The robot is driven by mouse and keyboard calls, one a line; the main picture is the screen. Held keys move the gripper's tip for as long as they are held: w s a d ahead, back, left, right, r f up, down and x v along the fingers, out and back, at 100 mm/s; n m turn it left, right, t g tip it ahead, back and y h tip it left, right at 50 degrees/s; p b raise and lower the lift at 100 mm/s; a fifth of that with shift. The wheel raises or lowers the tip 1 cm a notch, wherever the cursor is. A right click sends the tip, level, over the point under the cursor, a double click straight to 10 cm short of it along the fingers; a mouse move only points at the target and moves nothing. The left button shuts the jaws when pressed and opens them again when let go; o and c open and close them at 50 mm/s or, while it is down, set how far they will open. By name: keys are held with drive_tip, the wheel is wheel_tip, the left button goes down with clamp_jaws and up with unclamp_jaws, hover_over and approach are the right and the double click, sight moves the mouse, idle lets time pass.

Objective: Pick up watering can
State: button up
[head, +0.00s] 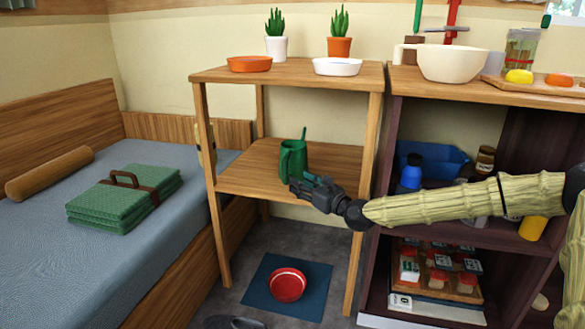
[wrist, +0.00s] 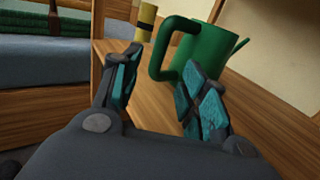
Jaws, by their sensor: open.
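A green watering can (head: 293,162) stands upright on the middle shelf (head: 240,172) of the wooden stand, its thin spout pointing up to the right. My gripper (head: 303,183) is at the shelf's front edge, just in front of the can and partly over its base in the head view. In the wrist view the can (wrist: 200,48) is beyond my fingertips, with its handle (wrist: 160,50) toward me. My gripper (wrist: 160,80) is open, its teal-padded fingers apart and nothing between them. The handle shows above and beyond the gap. Whether a finger touches the can I cannot tell.
The stand's top holds two potted cacti, an orange dish (head: 249,64) and a white dish (head: 337,67). A stand post (head: 365,180) rises to the right of my gripper. A yellow cylinder (wrist: 145,22) shows behind the shelf. A red bowl (head: 287,285) lies on the floor mat.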

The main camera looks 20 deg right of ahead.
sight(287, 175)
drive_tip(key=shift+b+x, duration=0.3)
drive_tip(key=shift+x, duration=0.85)
drive_tip(key=b+x, duration=0.1)
drive_tip(key=x, duration=0.1)
drive_tip(key=b+x, duration=0.1)
drive_tip(key=shift+w+a+f+b, duration=0.25)
drive_tip(key=shift+w+b, duration=0.05)
drive_tip(key=shift+w, duration=0.05)
drive_tip(key=shift+w+a+r, duration=0.15)
drive_tip(key=shift+w+a, duration=0.05)
drive_tip(key=shift+w, duration=0.35)
clamp_jaws()
drive_tip(key=shift+r, duration=0.1)
